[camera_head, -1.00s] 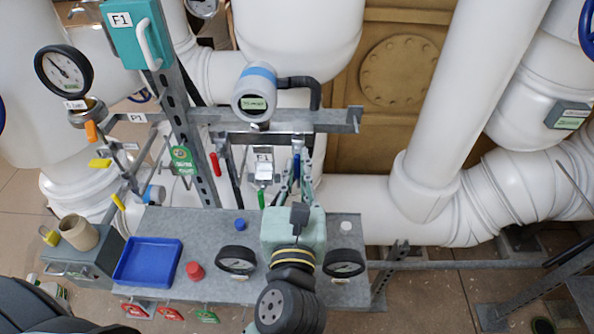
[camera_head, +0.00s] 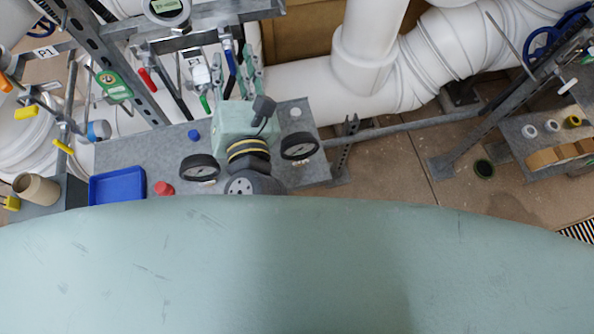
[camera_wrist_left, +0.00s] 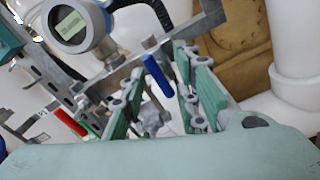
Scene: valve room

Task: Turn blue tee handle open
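The blue tee handle (camera_head: 229,58) is on the pipework behind the grey bench, at the upper middle of the head view. In the left wrist view the blue handle (camera_wrist_left: 158,76) is tilted and lies between the lines of my two pale green fingers. My left gripper (camera_head: 240,76) reaches from the bench side toward it. In the left wrist view my left gripper (camera_wrist_left: 163,100) is open, with a clear gap between the fingers. I cannot tell whether a finger touches the handle. My right gripper is not in view.
A red handle (camera_head: 148,77) and a green handle (camera_head: 204,103) are close to the left. The grey bench (camera_head: 140,155) carries a blue tray (camera_head: 118,186), a red cap (camera_head: 164,188) and gauges (camera_head: 198,168). White pipes (camera_head: 375,75) stand behind. Open floor (camera_head: 395,175) lies right.

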